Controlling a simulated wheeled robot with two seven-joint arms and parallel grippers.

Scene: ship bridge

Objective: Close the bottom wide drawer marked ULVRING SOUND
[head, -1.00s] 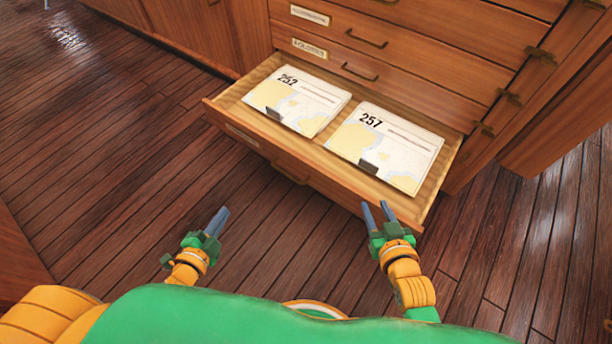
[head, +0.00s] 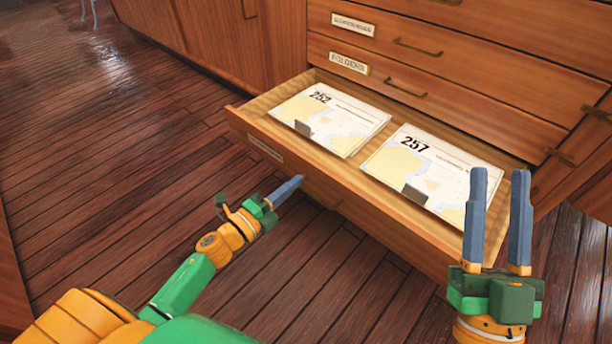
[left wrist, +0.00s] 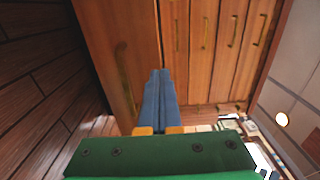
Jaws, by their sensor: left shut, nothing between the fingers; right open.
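The bottom wide drawer (head: 385,221) is pulled out from the wooden cabinet; its front carries a label too small to read. Inside lie two chart stacks, marked 252 (head: 335,118) and 257 (head: 437,168), each with a small dark clip. My left gripper (head: 297,180) is shut and empty, its tips close to the drawer front; I cannot tell whether they touch. In the left wrist view the shut fingers (left wrist: 158,75) point toward wooden drawer fronts with handles. My right gripper (head: 496,172) is open and empty, upright in view near the drawer's right front end.
Closed drawers with brass handles (head: 407,88) and label plates sit above the open one. A cabinet (head: 225,40) runs along the back left. The plank floor (head: 130,150) to the left and in front is clear.

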